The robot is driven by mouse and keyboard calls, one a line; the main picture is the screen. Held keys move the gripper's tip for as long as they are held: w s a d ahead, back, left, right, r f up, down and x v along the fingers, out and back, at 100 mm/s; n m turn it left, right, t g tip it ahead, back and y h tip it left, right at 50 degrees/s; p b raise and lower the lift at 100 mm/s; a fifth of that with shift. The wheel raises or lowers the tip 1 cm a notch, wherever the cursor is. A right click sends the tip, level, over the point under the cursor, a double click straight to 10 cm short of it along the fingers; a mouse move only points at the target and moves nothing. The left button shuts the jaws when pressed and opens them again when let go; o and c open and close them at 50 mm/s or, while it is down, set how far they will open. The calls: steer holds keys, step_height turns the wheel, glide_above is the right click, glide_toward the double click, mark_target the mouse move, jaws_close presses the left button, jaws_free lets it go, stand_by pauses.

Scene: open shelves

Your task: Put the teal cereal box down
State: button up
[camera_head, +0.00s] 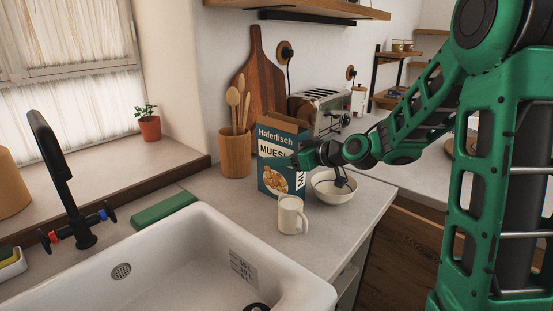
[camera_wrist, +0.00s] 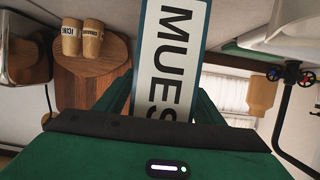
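The teal cereal box (camera_head: 270,176), with a white label reading "MUESLI", stands upright on or just above the counter; its lower edge is partly behind the mug, so I cannot tell if it touches. My gripper (camera_head: 303,158) reaches it from the right at mid-height. In the wrist view the box's narrow side (camera_wrist: 171,58) lies between the fingers of my gripper (camera_wrist: 163,104), which press close on both sides. The gripper looks shut on the box.
A cream mug (camera_head: 291,215) stands just in front of the box, and a white bowl (camera_head: 333,188) to its right. A wooden utensil holder (camera_head: 236,153) is behind left, a toaster (camera_head: 320,108) behind. The sink (camera_head: 190,262) lies front left. Some counter is free front right.

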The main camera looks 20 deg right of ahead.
steer(key=shift+r, duration=0.1)
steer(key=v, duration=1.2)
steer(key=s+d+f+m+g+h, duration=0.35)
steer(key=s+f, duration=0.25)
steer(key=s, duration=0.2)
steer(key=s+d+f+m+g+h, duration=0.25)
steer(key=s+d+f, duration=0.25)
steer(key=s, duration=0.3)
steer(key=s+d+m+g, duration=0.2)
steer(key=s+m+g, duration=0.1)
steer(key=s, duration=0.5)
steer(key=s+d+f+m+g+h, duration=0.1)
steer(key=s+m, duration=0.3)
steer(key=s, duration=0.5)
steer(key=shift+d+g+h, duration=0.3)
steer(key=shift+d+g, duration=0.2)
steer(key=shift+g, duration=0.4)
steer(key=shift+s, duration=0.15)
